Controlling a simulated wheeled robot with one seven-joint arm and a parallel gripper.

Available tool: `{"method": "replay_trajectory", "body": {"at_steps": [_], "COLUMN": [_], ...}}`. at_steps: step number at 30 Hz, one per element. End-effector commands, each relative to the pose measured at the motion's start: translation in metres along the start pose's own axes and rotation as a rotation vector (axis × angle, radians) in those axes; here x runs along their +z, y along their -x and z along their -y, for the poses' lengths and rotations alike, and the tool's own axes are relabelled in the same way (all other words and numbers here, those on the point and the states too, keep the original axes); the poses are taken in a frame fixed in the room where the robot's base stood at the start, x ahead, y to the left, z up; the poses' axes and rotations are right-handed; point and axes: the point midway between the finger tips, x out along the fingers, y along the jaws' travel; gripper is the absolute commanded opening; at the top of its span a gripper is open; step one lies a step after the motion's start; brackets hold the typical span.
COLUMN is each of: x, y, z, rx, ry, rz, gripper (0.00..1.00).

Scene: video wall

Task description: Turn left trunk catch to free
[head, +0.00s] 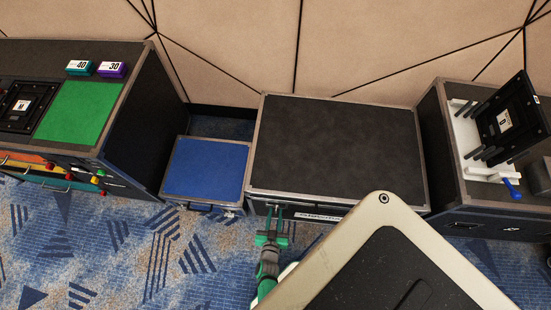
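The trunk (335,145) is a large black case with metal-edged corners, its lid shut, in the middle of the head view. Its left catch area (279,207) is a small metallic patch on the front face, just under the lid's edge, largely hidden by my gripper. My gripper (272,222), at the end of a green and grey arm part, is at this left front part of the trunk. I cannot tell whether it touches the catch, or whether its fingers are open or shut. The catch's turn position is too small to read. My own pale body part hides the trunk's front right.
A blue-topped case (206,167) stands left of the trunk. A black cabinet (139,125) with a green mat (80,113) and two small numbered boxes is further left. A black case (480,205) with a white rack is at right. Patterned carpet (130,250) is clear at front left.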

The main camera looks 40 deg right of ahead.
Motion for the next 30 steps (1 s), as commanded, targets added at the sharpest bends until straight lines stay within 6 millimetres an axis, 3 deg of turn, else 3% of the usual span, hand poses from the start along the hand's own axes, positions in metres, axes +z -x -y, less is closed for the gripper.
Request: {"method": "replay_trajectory", "body": {"at_steps": [18, 30], "x": [0.001, 0.0], "y": [0.094, 0.104], "z": [0.0, 0.0], "rx": [0.0, 0.0], "ry": [0.0, 0.0], "rz": [0.002, 0.001], "gripper": [0.24, 0.24]}}
